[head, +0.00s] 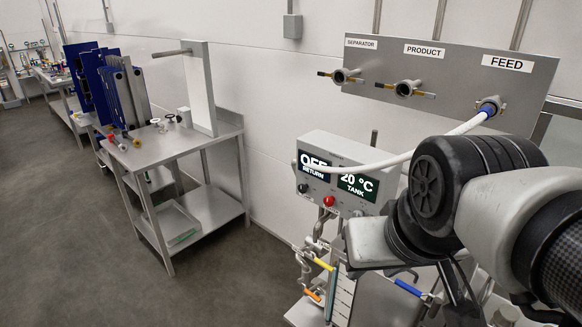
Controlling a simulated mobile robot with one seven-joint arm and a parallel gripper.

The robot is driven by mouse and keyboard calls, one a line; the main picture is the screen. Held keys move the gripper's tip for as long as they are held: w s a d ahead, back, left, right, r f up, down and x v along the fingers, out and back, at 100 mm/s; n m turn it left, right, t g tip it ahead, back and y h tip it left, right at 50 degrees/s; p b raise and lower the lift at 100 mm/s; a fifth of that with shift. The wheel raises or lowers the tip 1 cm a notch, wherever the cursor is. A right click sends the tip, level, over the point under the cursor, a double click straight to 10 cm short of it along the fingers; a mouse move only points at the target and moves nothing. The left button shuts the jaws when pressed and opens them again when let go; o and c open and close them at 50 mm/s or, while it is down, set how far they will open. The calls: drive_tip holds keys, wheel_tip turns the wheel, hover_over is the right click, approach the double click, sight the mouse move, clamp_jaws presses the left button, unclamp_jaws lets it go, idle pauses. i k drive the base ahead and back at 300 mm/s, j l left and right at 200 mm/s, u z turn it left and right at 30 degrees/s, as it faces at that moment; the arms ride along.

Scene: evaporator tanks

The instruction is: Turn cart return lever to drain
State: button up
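The cart (375,300) stands at the lower right, partly hidden by my arm. Its control box (330,172) shows "OFF RETURN" and "20 °C TANK", with a red button and dark knobs below. Below the box are valve levers with a yellow handle (323,264), an orange handle (312,295) and a blue handle (408,288). No readable label shows which is the return lever or its drain position. My arm reaches in from the right, in front of the cart. My gripper's fingers cannot be made out.
A wall panel (450,85) carries separator, product and feed ports. A white hose (440,141) runs from the feed port to the cart area. A steel table (165,147) with a lower shelf stands left of the cart. The floor (75,245) at the left is clear.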

sight(308, 250)
drive_tip(key=j+z, duration=0.15)
drive_tip(key=i+j+z, duration=0.2)
drive_tip(key=j, duration=0.15)
drive_tip(key=i+j+z, duration=0.15)
drive_tip(key=j, duration=0.25)
drive_tip(key=i, duration=0.25)
drive_tip(key=k+j+u, duration=0.2)
drive_tip(key=k+j, duration=0.1)
